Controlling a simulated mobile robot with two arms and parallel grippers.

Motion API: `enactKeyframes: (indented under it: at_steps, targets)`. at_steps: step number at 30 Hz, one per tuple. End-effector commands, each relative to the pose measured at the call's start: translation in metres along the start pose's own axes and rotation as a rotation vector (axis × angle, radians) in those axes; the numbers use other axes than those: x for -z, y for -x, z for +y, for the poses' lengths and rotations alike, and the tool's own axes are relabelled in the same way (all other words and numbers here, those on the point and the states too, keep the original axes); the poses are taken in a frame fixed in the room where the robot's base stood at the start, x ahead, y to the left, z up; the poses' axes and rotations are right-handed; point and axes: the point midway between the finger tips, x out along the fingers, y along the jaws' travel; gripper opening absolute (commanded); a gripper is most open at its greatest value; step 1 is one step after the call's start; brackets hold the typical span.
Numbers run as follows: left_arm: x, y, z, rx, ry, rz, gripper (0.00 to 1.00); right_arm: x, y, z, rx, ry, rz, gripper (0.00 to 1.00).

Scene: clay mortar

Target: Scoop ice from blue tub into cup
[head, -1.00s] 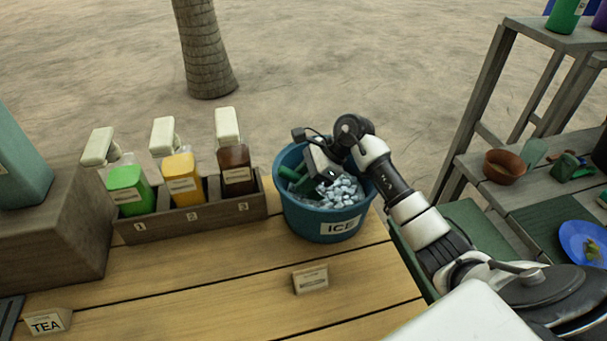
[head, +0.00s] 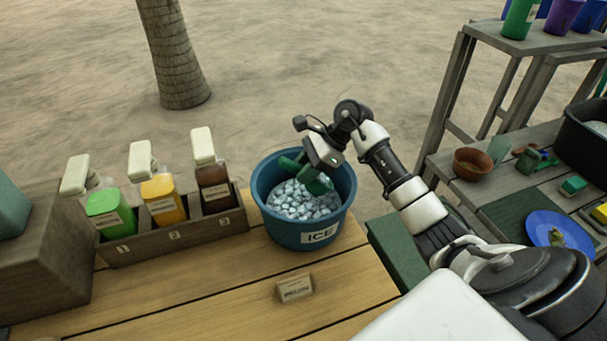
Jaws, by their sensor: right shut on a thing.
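The blue tub (head: 276,232), labelled ICE, stands on the wooden table and holds many pale ice cubes (head: 298,204). My right gripper (head: 313,168) is above the tub's back right part, shut on a green scoop (head: 317,184). The scoop is at or just above the ice, partly hidden by the gripper; I cannot tell whether it holds ice. My left gripper is not in view. I cannot single out the task's cup; several cups (head: 521,18) stand on the shelf at the top right.
A wooden holder (head: 180,241) with green, yellow and brown pump bottles stands left of the tub. A small sign (head: 294,288) stands in front. At right, a shelf holds a brown bowl (head: 472,163), a blue plate (head: 556,231) and a black bin (head: 585,140).

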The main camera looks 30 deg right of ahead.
Motion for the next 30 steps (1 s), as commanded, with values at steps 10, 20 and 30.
enactKeyframes:
  at_steps: [10, 20, 30]
  targets:
    - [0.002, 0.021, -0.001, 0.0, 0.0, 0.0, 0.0, -0.028, 0.032, 0.0, 0.001, 0.003, 0.0, 0.04]
    - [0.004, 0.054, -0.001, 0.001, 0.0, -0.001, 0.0, -0.06, 0.049, -0.001, 0.001, 0.005, 0.197, 0.04]
    - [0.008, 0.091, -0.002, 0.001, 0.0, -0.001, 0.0, -0.09, 0.053, -0.001, 0.0, 0.004, 0.485, 0.04]
